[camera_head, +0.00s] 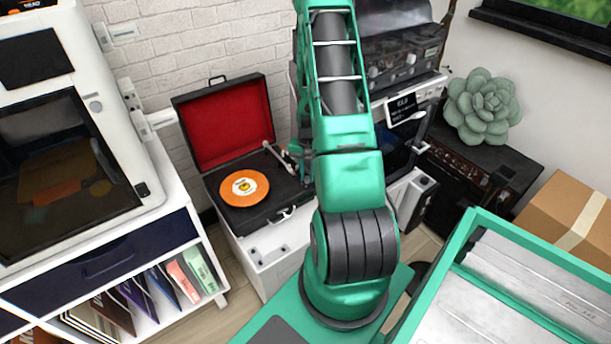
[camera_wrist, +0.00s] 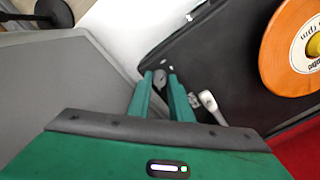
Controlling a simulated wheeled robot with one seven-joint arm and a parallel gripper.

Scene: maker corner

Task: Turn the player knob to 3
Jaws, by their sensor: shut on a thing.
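The record player (camera_head: 258,213) is an open black case with a red-lined lid and an orange record (camera_head: 244,188) on it. In the wrist view the black deck (camera_wrist: 232,50) fills the upper middle, with the orange record (camera_wrist: 288,45) at the right. My gripper (camera_wrist: 162,82) is at the deck's corner, its two green fingers closed on the small grey player knob (camera_wrist: 159,77). Only a little of the knob shows between the fingertips, and I cannot read its setting. In the head view my arm hides the knob.
A silver tonearm piece (camera_wrist: 210,104) lies close to the right finger. A white cabinet (camera_head: 268,262) carries the player. A printer (camera_head: 150,170) stands left, and a green-rimmed crate (camera_head: 480,222) stands at the right. A grey surface (camera_wrist: 60,85) lies left of my fingers.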

